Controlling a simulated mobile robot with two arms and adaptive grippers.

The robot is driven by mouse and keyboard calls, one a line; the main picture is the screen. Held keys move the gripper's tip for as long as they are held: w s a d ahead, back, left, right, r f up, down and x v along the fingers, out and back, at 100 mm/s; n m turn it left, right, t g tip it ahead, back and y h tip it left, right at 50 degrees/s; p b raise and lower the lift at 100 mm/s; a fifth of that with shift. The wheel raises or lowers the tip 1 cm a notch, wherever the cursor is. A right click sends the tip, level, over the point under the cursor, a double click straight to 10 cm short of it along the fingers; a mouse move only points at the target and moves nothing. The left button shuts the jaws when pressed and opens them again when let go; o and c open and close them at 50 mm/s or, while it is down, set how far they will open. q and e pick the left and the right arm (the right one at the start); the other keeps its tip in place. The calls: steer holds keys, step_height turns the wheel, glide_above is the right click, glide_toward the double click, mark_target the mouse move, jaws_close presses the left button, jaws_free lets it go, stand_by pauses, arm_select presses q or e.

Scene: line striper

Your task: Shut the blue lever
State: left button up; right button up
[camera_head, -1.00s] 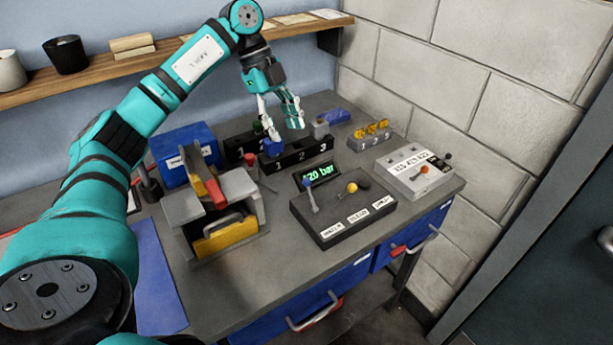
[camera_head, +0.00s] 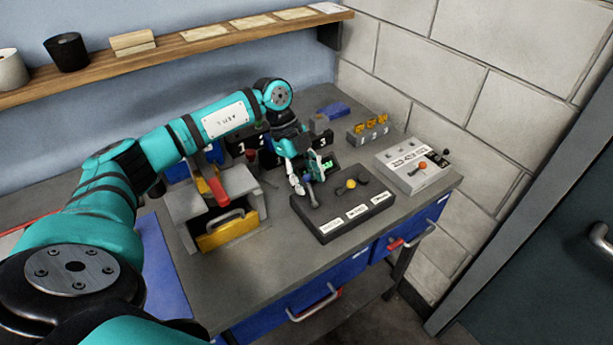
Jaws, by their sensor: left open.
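The blue lever (camera_head: 312,197) stands at the left end of a black lever box (camera_head: 328,226) on the bench. A yellow-knobbed lever (camera_head: 349,185) and a dark lever (camera_head: 363,179) are to its right on the same box. My left gripper (camera_head: 309,179) is open and points down at the top of the blue lever. Its fingers appear to be on either side of the lever's upper part; I cannot tell whether they touch it. The gripper partly hides the lever's top and the green display behind. My right gripper is not in view.
A grey box with a yellow front panel (camera_head: 227,232) and a red-handled part (camera_head: 213,187) stands left of the lever box. A grey control box (camera_head: 411,170) is to the right. Yellow pieces stand in a grey holder (camera_head: 370,130) behind. A shelf (camera_head: 180,45) runs along the wall.

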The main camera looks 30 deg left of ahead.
arm_select(q)
steer(key=shift+c, duration=1.6)
steer(key=c, duration=0.4)
jaws_close()
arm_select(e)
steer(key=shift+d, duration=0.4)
